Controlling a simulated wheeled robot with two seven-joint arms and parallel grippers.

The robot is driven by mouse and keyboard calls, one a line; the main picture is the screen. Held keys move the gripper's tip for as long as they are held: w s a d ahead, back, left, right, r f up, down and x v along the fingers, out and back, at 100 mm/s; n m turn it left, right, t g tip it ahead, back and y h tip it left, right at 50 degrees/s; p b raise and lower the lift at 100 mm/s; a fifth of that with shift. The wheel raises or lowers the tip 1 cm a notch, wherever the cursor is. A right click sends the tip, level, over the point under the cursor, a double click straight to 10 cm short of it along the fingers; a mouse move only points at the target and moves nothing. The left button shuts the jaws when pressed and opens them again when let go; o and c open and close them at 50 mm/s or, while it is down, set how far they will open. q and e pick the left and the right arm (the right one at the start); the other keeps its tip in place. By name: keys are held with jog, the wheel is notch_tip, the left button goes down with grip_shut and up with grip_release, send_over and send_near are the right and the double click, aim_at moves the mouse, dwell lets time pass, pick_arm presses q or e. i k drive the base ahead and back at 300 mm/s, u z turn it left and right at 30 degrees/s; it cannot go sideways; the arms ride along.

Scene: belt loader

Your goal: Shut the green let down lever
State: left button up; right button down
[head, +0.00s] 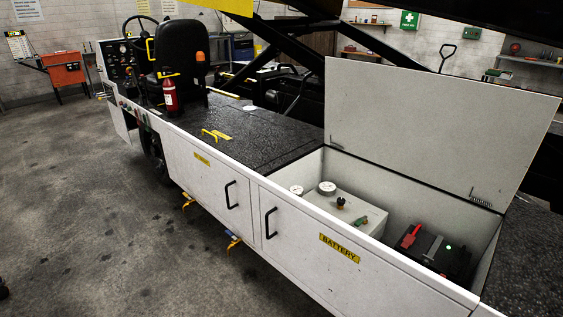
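A small green lever (361,221) sits low on the light grey box inside the open compartment of the belt loader. It is small in the head view, and I cannot tell its exact angle. A dark knob (340,203) stands to its left on the same grey box (335,216), and two round gauges (327,187) sit at the box's far left end. Neither of my grippers shows in the head view.
The white compartment lid (435,125) stands open behind the box. A dark battery (432,250) with a red part lies to the right. The white side panel (330,255) runs along the front. Grey floor (90,220) is clear at left.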

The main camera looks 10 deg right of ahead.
aim_at(361, 221)
jog(key=z, duration=0.4)
jog(key=i, duration=0.3)
jog(key=z, duration=0.45)
